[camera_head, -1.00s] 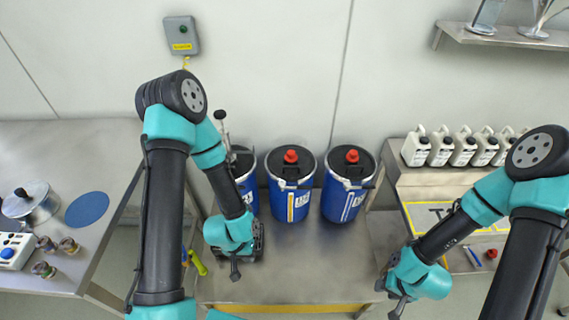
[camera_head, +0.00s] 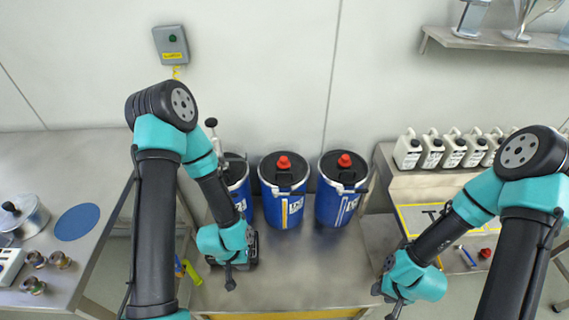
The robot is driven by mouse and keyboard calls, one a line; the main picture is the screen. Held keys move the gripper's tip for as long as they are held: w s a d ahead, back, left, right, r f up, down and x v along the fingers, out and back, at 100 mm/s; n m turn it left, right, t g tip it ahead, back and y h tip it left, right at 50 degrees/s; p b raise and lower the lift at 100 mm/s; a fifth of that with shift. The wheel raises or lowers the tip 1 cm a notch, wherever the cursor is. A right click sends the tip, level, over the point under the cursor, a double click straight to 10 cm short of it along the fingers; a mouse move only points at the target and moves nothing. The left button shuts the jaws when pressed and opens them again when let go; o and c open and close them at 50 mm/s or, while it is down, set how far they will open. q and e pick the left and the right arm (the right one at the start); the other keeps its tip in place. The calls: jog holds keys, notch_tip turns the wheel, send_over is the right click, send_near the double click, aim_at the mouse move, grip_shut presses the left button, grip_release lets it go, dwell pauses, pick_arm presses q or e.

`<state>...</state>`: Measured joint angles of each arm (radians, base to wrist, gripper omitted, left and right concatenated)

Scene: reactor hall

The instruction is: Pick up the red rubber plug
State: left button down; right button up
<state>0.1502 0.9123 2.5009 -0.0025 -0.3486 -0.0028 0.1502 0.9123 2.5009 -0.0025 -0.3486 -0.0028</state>
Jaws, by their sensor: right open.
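Red plugs sit on the black lids of two blue drums, one on the middle drum (camera_head: 283,162) and one on the right drum (camera_head: 345,160). A separate small red piece (camera_head: 486,253) lies on the right bench; I cannot tell which of these is the red rubber plug. My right gripper (camera_head: 392,303) is open at the lower right, left of the small red piece and apart from it. My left gripper (camera_head: 231,281) points down in front of the left drum; its jaws are too small to read.
The left blue drum (camera_head: 242,203) is partly hidden by my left arm. Several white jugs (camera_head: 431,152) stand on the right bench, behind a yellow-edged area. A pot (camera_head: 22,214) and blue disc (camera_head: 77,221) are on the left bench. The central table's front (camera_head: 300,275) is clear.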

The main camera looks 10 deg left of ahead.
pick_arm(q)
jog(key=c, duration=1.8)
grip_release()
jog(key=o, duration=1.1)
jog(key=shift+o, duration=0.2)
